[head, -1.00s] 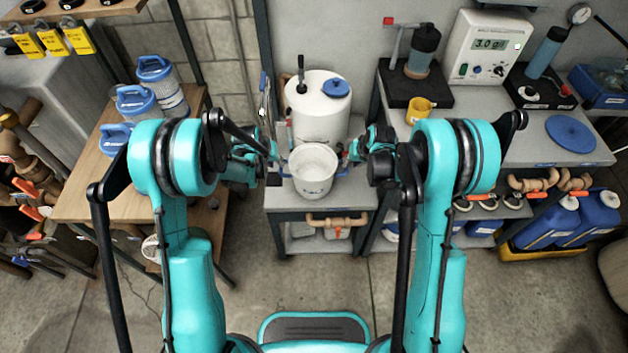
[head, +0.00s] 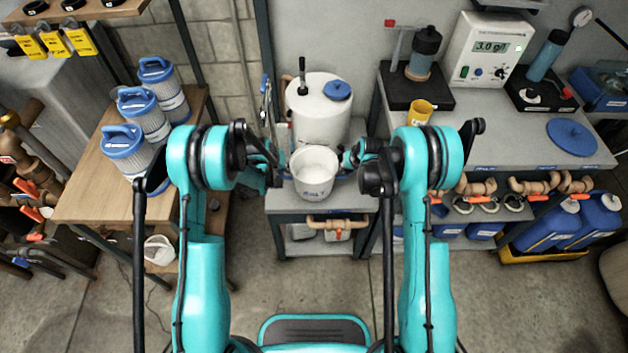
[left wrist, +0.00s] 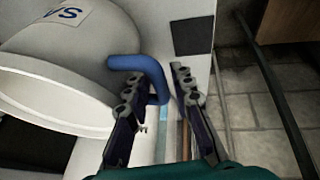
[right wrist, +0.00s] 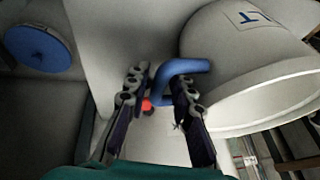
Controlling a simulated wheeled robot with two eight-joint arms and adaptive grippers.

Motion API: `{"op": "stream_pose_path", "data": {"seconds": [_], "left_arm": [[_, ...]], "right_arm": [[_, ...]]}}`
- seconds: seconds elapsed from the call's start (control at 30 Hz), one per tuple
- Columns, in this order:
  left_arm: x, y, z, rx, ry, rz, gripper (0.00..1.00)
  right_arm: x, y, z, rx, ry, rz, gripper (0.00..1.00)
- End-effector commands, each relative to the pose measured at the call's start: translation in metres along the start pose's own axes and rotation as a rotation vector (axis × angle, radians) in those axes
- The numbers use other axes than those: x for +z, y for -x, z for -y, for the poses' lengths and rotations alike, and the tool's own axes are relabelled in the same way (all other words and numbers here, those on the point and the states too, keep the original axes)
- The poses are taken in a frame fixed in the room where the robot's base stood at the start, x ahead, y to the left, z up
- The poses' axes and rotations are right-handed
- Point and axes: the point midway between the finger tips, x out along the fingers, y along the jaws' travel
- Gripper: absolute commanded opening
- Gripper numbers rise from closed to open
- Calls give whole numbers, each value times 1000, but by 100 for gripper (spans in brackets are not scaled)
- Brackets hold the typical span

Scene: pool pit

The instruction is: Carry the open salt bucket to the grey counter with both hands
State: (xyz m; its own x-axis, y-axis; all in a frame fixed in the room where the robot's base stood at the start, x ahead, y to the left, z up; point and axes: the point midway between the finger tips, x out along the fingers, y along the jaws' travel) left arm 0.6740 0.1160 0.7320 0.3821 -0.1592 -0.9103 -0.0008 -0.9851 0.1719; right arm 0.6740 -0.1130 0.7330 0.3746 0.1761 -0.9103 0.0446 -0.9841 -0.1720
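The open white salt bucket (head: 315,190), with blue side handles, stands upright on the low grey stand (head: 280,202) in front of a white tank. Its inside looks pale. My left gripper (head: 274,166) is at the bucket's left side. In the left wrist view its fingers (left wrist: 160,92) are apart, with a blue handle (left wrist: 128,62) reaching between them. My right gripper (head: 350,160) is at the right side. In the right wrist view its fingers (right wrist: 158,88) are apart around the other handle (right wrist: 188,66). The grey counter (head: 500,140) is at the right.
The grey counter holds a yellow cup (head: 419,112), a meter (head: 488,50) and a blue lid (head: 571,135). Its front middle is clear. The white tank (head: 318,115) stands close behind the bucket. A wooden table (head: 85,200) with blue-capped filters (head: 145,112) is at left.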

Motion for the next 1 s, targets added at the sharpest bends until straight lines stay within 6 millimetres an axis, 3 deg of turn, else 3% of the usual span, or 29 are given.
{"op": "stream_pose_path", "data": {"seconds": [0.17,0.23,0.27,0.73,1.0], "left_arm": [[0,0,0,0,0,0,20],[0,0,0,0,0,0,2],[0,0,0,0,0,0,0],[-1,2,0,0,0,-1,0],[-7,17,-3,0,0,0,0]], "right_arm": [[0,0,0,0,0,0,20],[0,0,0,0,0,0,2],[0,0,0,0,0,0,0],[-1,2,0,0,0,-1,0],[-7,17,3,0,0,-1,0]]}}
